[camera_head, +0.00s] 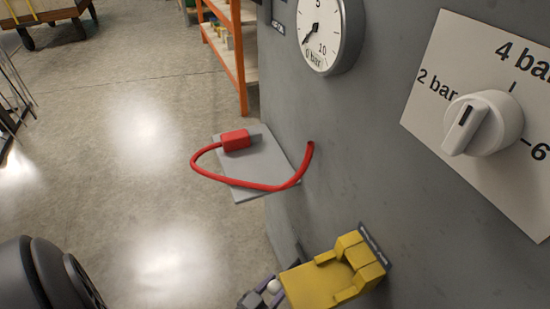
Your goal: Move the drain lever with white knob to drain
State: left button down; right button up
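A small white knob (273,286) shows at the bottom of the head view, on dark grey parts at the left end of a yellow fitting. The yellow fitting (328,281) sits against the grey wall, beside a dark label plate (376,246) whose text is too small to read. The lever's shaft and its position are not clear; part of it is cut off by the bottom edge. Neither of my grippers can be made out. A rounded black part (45,280) at the lower left appears to be mine.
The grey wall (350,150) carries a pressure gauge (325,30), its needle near 0, and a white rotary selector (483,122). A grey plate (262,170) juts out with a red block (235,140) and red cable (240,182). An orange shelf (237,50) stands behind.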

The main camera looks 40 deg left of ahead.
pick_arm(q)
jog(key=shift+w+d, duration=0.1)
jog(key=shift+d, duration=0.3)
pick_arm(e)
jog(key=shift+d, duration=0.2)
pick_arm(q)
jog(key=shift+d, duration=0.1)
jog(key=shift+c, duration=1.2)
grip_release()
pick_arm(e)
jog(key=shift+d, duration=0.15)
